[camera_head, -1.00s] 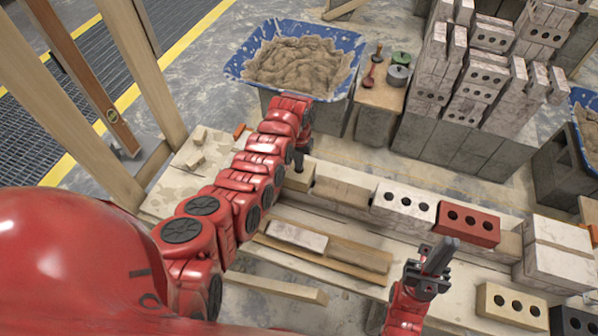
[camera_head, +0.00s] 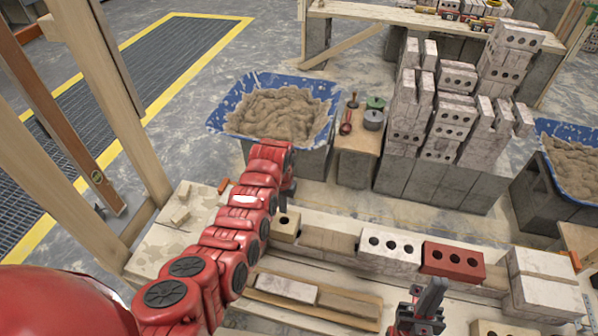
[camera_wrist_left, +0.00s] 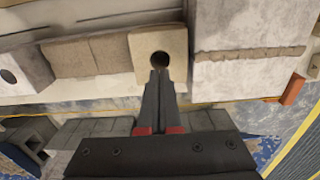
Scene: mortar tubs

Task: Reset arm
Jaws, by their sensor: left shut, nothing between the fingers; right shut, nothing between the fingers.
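My left arm reaches in from the left in the head view, and its gripper (camera_head: 284,208) points down by the beige end brick (camera_head: 286,225) of a low wall. In the left wrist view the left fingers (camera_wrist_left: 159,76) are together and empty, in front of the holed beige brick (camera_wrist_left: 158,45); I cannot tell if they touch it. My right gripper (camera_head: 434,290) is at the lower right of the head view, pointing up, shut and empty, in front of the red brick (camera_head: 453,262).
A white holed brick (camera_head: 390,247) sits left of the red one. Beyond the wall stand a blue mortar tub (camera_head: 222,118), a small wooden stand (camera_head: 357,142) with tools, and stacked bricks (camera_head: 455,113). Another tub (camera_head: 560,128) is at right. Timber posts (camera_head: 95,90) rise at left.

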